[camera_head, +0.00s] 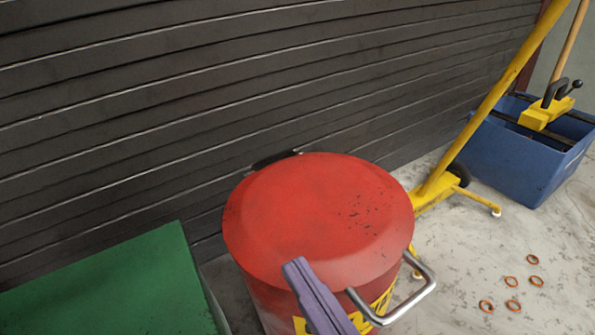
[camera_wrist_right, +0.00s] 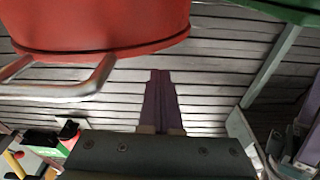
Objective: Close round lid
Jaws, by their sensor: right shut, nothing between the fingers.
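A red round lid (camera_head: 320,210) covers the top of a red drum (camera_head: 270,312) with a yellow and black label. In the head view I see no clear gap between lid and drum. A bent metal handle (camera_head: 405,292) sticks out at the front right. My right gripper (camera_head: 298,268) has its purple fingers together and empty, in front of the lid's near edge; whether they touch it I cannot tell. In the right wrist view the shut fingers (camera_wrist_right: 160,78) are below the red surface (camera_wrist_right: 100,22), with the handle (camera_wrist_right: 75,78) to the left.
A slatted dark wall (camera_head: 130,110) stands behind the drum. A green box (camera_head: 115,285) is at the left. A yellow stand (camera_head: 485,110) and a blue bin (camera_head: 525,150) are at the right. Several orange rings (camera_head: 513,306) lie on the otherwise clear floor at the right.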

